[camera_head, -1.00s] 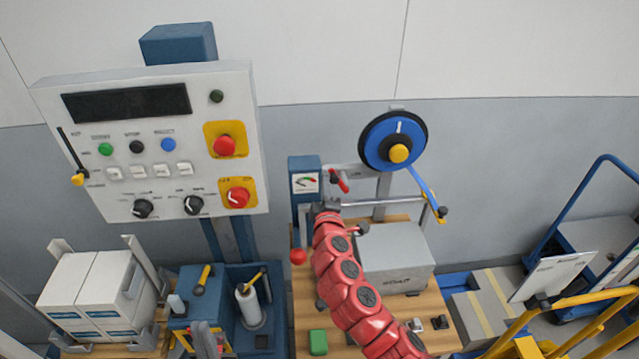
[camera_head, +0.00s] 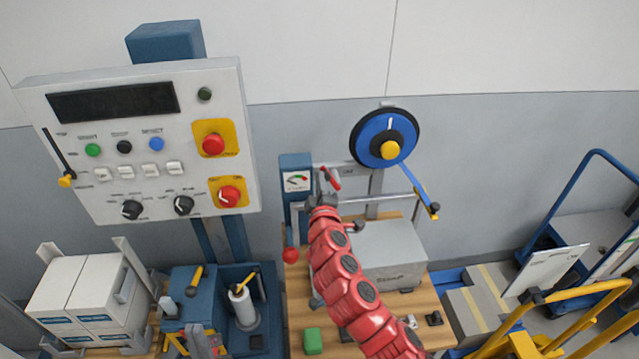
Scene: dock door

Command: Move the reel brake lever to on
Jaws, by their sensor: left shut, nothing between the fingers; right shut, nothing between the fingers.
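The reel brake lever (camera_head: 333,180) is a short red handle on a pale plate (camera_head: 348,174) left of the blue reel (camera_head: 366,141). It slants from upper left to lower right. The plate's lettering is too small to read. My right gripper (camera_head: 322,187), at the end of my red arm, is shut and empty. Its tips are close to the lever's left side; I cannot tell whether they touch it. Part of the lever's lower end and mount is hidden by the gripper. My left gripper (camera_head: 200,338) is low at the left, shut and empty, far from the lever.
A gauge box (camera_head: 297,182) stands just left of the lever. A red ball knob (camera_head: 290,255) is below it. A grey box (camera_head: 392,252) stands on the wooden bench beside my arm. A control panel (camera_head: 85,180) is at upper left, yellow rails (camera_head: 575,297) at lower right.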

